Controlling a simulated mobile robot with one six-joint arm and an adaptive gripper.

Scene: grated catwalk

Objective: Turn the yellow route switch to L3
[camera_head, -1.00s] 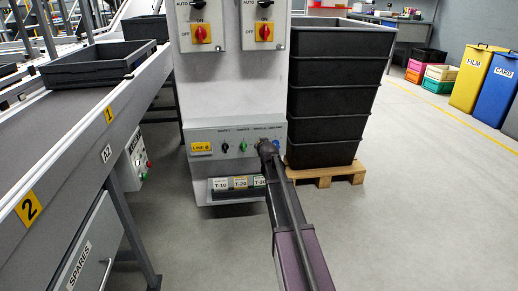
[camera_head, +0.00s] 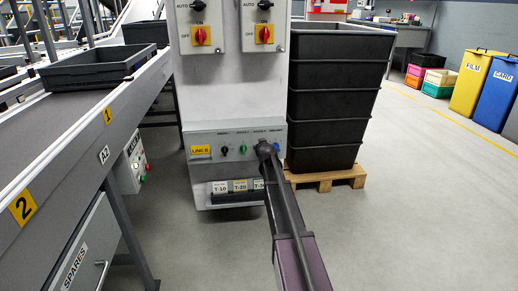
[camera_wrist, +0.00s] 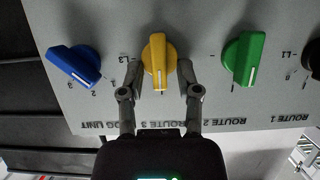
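The yellow route switch (camera_wrist: 158,62) is a knob on the grey panel, seen upside down in the wrist view above the ROUTE 3 label. Its white pointer line points down in the picture, toward that label. The L3 mark (camera_wrist: 125,59) is to the left of the knob. My gripper (camera_wrist: 160,65) is open, with one finger on each side of the yellow knob; the fingertips look close to it, and I cannot tell whether they touch. In the head view my gripper (camera_head: 265,149) is at the LINE B panel (camera_head: 201,140) and hides the yellow switch.
A green knob (camera_wrist: 242,58) is right of the yellow one and a blue knob (camera_wrist: 75,66) left, in the wrist view. A black knob (camera_wrist: 312,58) is at the right edge. In the head view, stacked black crates (camera_head: 330,100) stand close right of the panel; a conveyor (camera_head: 75,140) is left.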

